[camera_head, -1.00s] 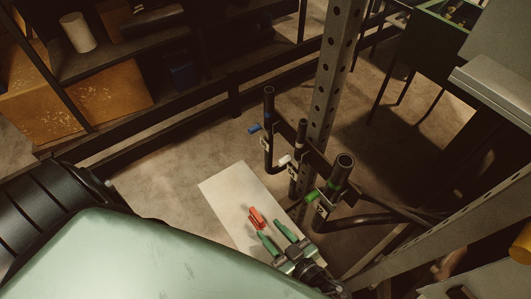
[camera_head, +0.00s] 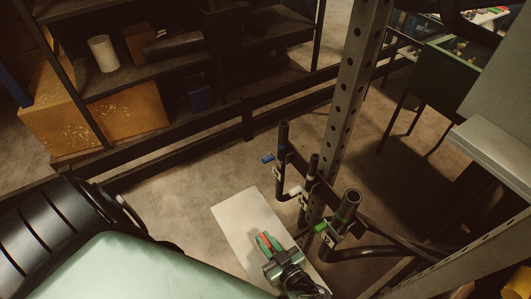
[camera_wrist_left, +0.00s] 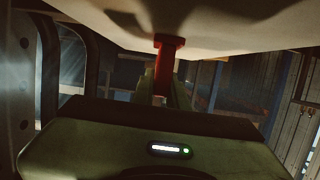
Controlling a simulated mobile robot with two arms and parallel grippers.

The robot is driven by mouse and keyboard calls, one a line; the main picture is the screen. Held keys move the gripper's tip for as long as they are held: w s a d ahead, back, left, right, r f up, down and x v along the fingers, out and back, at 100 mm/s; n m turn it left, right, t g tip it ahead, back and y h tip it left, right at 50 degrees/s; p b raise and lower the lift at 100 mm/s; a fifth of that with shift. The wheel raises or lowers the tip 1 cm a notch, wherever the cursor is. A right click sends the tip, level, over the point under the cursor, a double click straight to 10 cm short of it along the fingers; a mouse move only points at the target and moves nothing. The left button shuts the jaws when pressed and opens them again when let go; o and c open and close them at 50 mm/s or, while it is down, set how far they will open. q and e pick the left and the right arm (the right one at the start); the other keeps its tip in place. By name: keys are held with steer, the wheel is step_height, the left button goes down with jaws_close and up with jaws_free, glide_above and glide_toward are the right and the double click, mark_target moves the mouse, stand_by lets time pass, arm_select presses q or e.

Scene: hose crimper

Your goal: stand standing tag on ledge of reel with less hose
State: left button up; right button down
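The red standing tag (camera_head: 266,240) is over a pale flat board (camera_head: 236,213) in the head view. My left gripper (camera_head: 269,243) has its green fingers drawn in on both sides of the tag and appears shut on it. In the left wrist view the red tag (camera_wrist_left: 166,62) sits between the fingers, its wider end against or very near the pale surface (camera_wrist_left: 225,28). My right gripper is not in view. I cannot make out any hose reel or ledge in these frames.
A pipe rack (camera_head: 312,185) with blue, white and green handles stands just right of the board. A perforated metal post (camera_head: 345,120) rises behind it. Shelves with boxes (camera_head: 140,110) stand at the back left. Bare floor (camera_head: 190,190) lies between.

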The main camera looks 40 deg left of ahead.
arm_select(q)
jaws_close()
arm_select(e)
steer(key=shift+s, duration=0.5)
arm_select(q)
steer(key=shift+r, duration=0.1)
